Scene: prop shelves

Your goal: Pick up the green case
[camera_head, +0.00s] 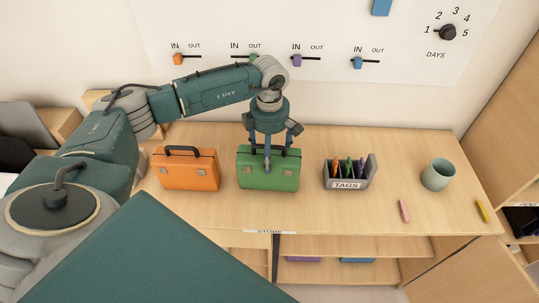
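The green case (282,178) stands upright on the wooden table top, between an orange case and the tags holder. Its dark handle shows partly at the top edge, with its middle hidden behind my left gripper. My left gripper (267,160) points down over the top middle of the green case, and a finger overlaps the handle and upper front. I cannot tell whether its fingers are closed on the handle. The case appears to rest on the table. My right gripper is out of view.
An orange case (187,174) stands to the left. A grey TAGS holder (347,180) with coloured pens and a green-grey cup (437,174) stand to the right. A pink stick (404,211) and a yellow stick (482,211) lie near the front edge. Shelves are below.

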